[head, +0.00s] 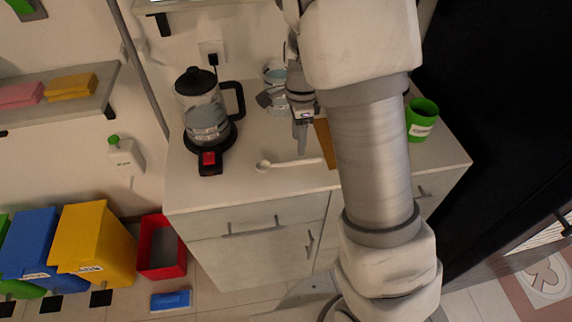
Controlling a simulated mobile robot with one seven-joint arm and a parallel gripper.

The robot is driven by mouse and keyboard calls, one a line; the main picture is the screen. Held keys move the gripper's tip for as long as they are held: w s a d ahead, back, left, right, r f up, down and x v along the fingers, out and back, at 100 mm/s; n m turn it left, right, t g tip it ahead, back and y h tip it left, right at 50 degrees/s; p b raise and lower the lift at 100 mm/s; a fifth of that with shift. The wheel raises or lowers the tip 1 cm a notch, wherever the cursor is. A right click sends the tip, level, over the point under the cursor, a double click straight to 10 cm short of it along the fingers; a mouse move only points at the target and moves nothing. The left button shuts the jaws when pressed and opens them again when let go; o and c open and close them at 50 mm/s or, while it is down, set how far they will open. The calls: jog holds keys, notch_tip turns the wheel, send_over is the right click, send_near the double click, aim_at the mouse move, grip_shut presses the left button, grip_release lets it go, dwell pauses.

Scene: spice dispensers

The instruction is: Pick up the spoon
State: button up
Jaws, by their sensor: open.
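A white spoon (292,163) lies on the pale countertop (240,180). Its round bowl points left and its handle runs right toward a brown board. My gripper (301,146) is above the countertop, pointing down, close to the middle of the spoon's handle in the picture. Its fingers look narrow from this angle, and the gap between them is hard to see. The gripper is open and nothing shows between the fingers. The exact height of the fingertips above the spoon cannot be told. The right end of the handle is near my arm.
A kettle (203,108) with a black lid stands on the left of the counter. Clear containers (273,73) stand behind my gripper. The brown board (324,143) is partly hidden by my arm. A green cup (421,118) stands at the right. The counter's front left is clear.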

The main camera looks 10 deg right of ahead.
aim_at(296, 160)
jog(key=f, duration=0.4)
jog(key=f+b, duration=0.1)
jog(key=f, duration=0.1)
jog(key=shift+s+a+f, duration=0.15)
jog(key=shift+a+f, duration=0.1)
jog(key=shift+f, duration=0.05)
grip_shut()
